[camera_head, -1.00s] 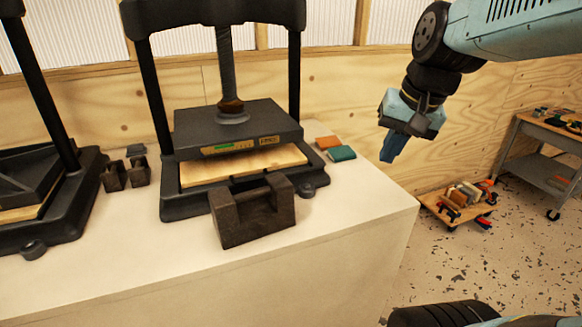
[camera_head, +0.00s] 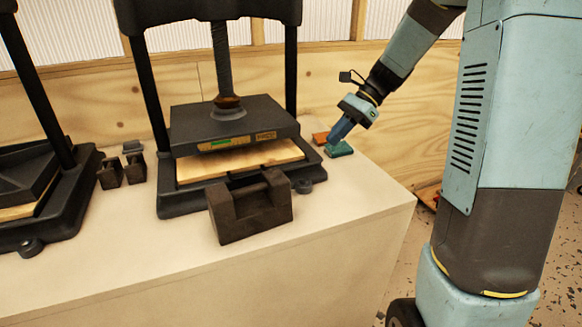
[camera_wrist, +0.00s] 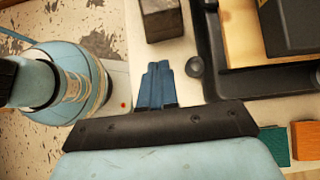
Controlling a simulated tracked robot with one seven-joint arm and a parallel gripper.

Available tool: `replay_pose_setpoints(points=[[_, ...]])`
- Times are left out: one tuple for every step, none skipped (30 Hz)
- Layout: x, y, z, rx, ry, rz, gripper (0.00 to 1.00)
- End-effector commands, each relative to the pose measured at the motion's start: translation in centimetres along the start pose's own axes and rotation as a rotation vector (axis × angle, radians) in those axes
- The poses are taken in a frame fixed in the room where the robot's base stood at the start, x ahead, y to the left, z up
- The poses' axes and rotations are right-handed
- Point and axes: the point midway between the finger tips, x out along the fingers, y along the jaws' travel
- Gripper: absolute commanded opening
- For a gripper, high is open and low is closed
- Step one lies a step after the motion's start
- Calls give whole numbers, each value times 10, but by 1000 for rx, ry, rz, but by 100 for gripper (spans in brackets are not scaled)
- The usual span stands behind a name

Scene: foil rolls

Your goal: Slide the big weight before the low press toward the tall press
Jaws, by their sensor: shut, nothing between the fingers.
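The big weight (camera_head: 250,208), a dark block with a handle bar across its top, stands upright on the white bench in front of the middle press (camera_head: 235,125), which I take as the low press. It also shows at the top of the wrist view (camera_wrist: 160,20). The other press (camera_head: 40,190), cut off at the left edge, I take as the tall one. My gripper (camera_head: 333,144) is shut and empty, its blue fingers pointing down to the right of the low press. In the wrist view the shut fingertips (camera_wrist: 158,66) are apart from the weight.
Two small dark weights (camera_head: 122,172) stand between the presses. A green block (camera_head: 339,149) and an orange block (camera_head: 320,138) lie right of the low press, close to my gripper. The white bench top (camera_head: 160,245) is clear along its front, left of the big weight.

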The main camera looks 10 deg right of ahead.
Motion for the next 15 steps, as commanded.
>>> replay_pose_setpoints(points=[[2, -4, -4, 22, -15, 2, 0], [2, -6, -4, 32, -22, 1, 0], [3, -8, -5, 41, -29, 1, 0], [3, -9, -6, 46, -32, 1, 0], [4, -10, -6, 49, -35, 2, 0], [6, -10, -6, 52, -37, 3, 0], [8, -10, -6, 53, -38, 3, 0], [11, -10, -6, 53, -39, 4, 0], [15, -10, -6, 53, -39, 5, 0], [19, -10, -5, 53, -39, 5, 0], [23, -10, -5, 52, -39, 5, 0], [30, -10, -4, 52, -39, 5, 0], [35, -10, -4, 52, -39, 6, 0], [40, -10, -4, 53, -39, 6, 0], [47, -10, -4, 52, -38, 6, 0]])
